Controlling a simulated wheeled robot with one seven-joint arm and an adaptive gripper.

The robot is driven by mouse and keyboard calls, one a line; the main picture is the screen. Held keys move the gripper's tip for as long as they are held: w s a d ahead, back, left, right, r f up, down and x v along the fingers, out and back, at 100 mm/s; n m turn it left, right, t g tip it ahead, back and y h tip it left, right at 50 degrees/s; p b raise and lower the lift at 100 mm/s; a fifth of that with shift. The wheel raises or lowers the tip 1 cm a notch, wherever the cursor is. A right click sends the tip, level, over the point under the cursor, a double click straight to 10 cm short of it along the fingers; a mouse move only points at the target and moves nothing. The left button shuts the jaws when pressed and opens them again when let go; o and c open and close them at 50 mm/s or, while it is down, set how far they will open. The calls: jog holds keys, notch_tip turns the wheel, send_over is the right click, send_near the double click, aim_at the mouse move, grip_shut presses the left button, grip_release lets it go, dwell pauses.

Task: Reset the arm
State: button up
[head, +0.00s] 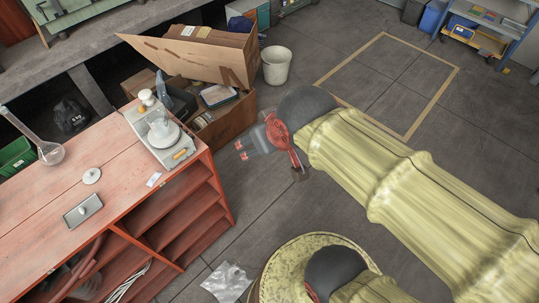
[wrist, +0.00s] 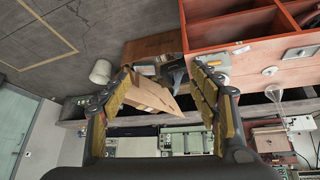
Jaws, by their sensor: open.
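My gripper (wrist: 163,85) shows in the wrist view with its two yellow-padded fingers spread wide apart. Nothing is between the fingers; the room shows through the gap, with an open cardboard box (wrist: 150,95) far behind it. In the head view my arm, in a pale yellow cover, reaches in from the lower right and ends near the middle of the picture. Its end hangs over the floor, to the right of the red shelf unit (head: 105,190) and apart from it.
On the red shelf unit stand a scale (head: 170,150) with a glass vessel, a long-necked flask (head: 50,152) and a small metal plate (head: 83,211). The cardboard box (head: 232,118) and white bin (head: 277,65) stand behind. The taped floor area (head: 385,85) is clear.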

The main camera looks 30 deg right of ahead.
jog(key=shift+g, duration=0.6)
jog(key=s, duration=0.3)
jog(key=s+a, duration=0.1)
jog(key=s, duration=0.1)
jog(key=shift+r, duration=0.15)
jog(key=shift+c, duration=0.7)
